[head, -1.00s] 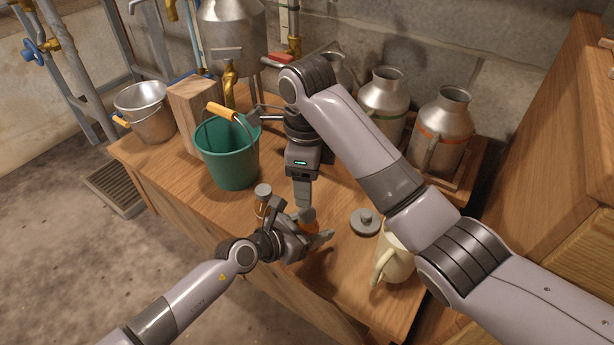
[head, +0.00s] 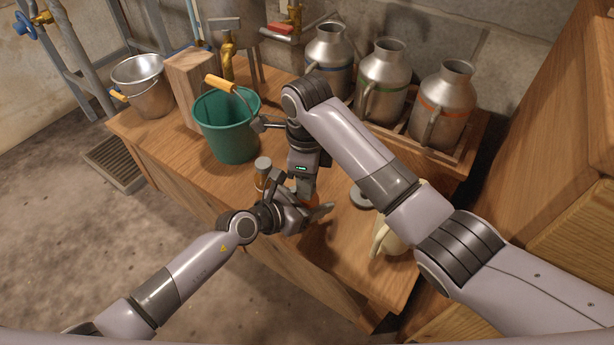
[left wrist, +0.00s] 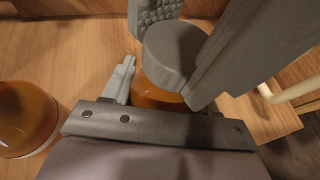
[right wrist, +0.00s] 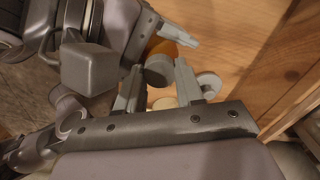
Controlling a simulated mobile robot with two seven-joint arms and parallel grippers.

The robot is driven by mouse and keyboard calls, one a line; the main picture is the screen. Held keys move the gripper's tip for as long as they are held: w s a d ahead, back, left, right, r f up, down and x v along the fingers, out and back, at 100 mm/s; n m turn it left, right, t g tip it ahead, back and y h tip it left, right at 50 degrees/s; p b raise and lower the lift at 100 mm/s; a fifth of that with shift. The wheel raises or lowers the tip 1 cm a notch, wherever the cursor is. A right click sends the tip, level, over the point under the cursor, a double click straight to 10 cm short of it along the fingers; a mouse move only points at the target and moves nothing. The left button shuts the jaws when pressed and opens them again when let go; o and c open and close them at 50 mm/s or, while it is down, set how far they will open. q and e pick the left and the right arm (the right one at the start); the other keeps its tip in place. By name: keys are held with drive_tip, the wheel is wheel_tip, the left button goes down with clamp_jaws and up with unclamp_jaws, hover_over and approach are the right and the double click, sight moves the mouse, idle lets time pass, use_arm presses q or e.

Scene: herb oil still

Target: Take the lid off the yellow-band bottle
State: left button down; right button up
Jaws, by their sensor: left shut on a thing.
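My left gripper (head: 312,212) is shut on a small amber bottle (head: 309,199), which also shows in the left wrist view (left wrist: 160,102). The bottle has a round grey lid (left wrist: 180,55). I cannot make out its band's colour. My right gripper (head: 304,190) points down over this bottle. Its fingers are apart, one on either side of the grey lid, which shows between them in the right wrist view (right wrist: 159,70). I cannot tell whether they touch it. A second amber bottle (head: 262,176) with a grey lid stands to the left on the table.
A green bucket (head: 230,135) with a raised handle stands behind the left bottle. A loose grey lid (head: 361,198) and a cream jug (head: 388,241) are to the right, partly behind my right arm. Several metal cans (head: 382,78) stand at the back. The table's front edge is close.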

clamp_jaws()
drive_tip(key=n, duration=1.3)
drive_tip(key=shift+n, duration=0.3)
drive_tip(key=o, duration=1)
unclamp_jaws()
drive_tip(key=shift+r, duration=0.15)
wheel_tip(320, 180, up, 8)
drive_tip(key=shift+f, duration=0.15)
drive_tip(key=shift+c, duration=0.4)
drive_tip(key=shift+f, duration=4)
